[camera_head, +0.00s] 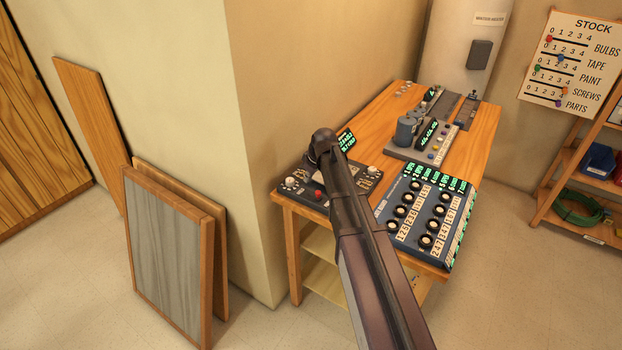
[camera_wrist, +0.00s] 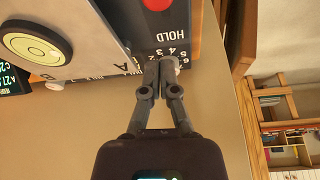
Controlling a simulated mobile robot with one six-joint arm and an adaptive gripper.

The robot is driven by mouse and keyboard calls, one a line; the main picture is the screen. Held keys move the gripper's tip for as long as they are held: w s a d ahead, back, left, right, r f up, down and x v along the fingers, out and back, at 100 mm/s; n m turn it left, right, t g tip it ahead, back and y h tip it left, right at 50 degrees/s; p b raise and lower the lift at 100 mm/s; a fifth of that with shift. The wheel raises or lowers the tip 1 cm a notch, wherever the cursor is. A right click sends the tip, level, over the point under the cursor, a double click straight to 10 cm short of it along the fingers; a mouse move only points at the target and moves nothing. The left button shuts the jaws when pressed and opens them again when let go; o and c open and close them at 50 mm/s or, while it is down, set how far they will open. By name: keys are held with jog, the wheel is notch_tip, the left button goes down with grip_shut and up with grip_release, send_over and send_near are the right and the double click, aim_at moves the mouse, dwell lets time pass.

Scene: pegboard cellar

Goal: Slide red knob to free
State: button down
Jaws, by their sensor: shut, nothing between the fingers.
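A red round knob (camera_wrist: 157,4) is cut off by the top edge of the wrist view, with the word HOLD on the dark panel (camera_wrist: 176,45) beside it. The word FREE is not readable in either view. In the head view a small red spot (camera_head: 318,193) shows on the dark device (camera_head: 300,190) at the table's near left corner. My gripper (camera_wrist: 161,62) is shut and empty in the wrist view, its fingertips close to a pale knob (camera_wrist: 171,66) by a row of numbers. I cannot tell if they touch. In the head view my arm hides the gripper.
A blue panel of black knobs (camera_head: 425,220) stands right of the dark device on the wooden table (camera_head: 375,125). A grey machine (camera_head: 420,140) stands farther back. A yellow-green round dial (camera_wrist: 38,43) sits left in the wrist view. A wall meets the table's left side.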

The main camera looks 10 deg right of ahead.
aim_at(315, 197)
jog(key=p+v, duration=0.7)
jog(key=v, duration=0.1)
jog(key=shift+r, duration=0.3)
jog(key=shift+s, duration=0.1)
dwell(0.5)
jog(key=s+a+f+m+g+h, duration=0.1)
jog(key=s+m, duration=0.6)
jog(key=s, duration=1.7)
jog(key=shift+s+g+h, duration=0.2)
jog(key=shift+g+h, duration=0.5)
jog(key=shift+g, duration=0.4)
jog(key=shift+f, duration=0.1)
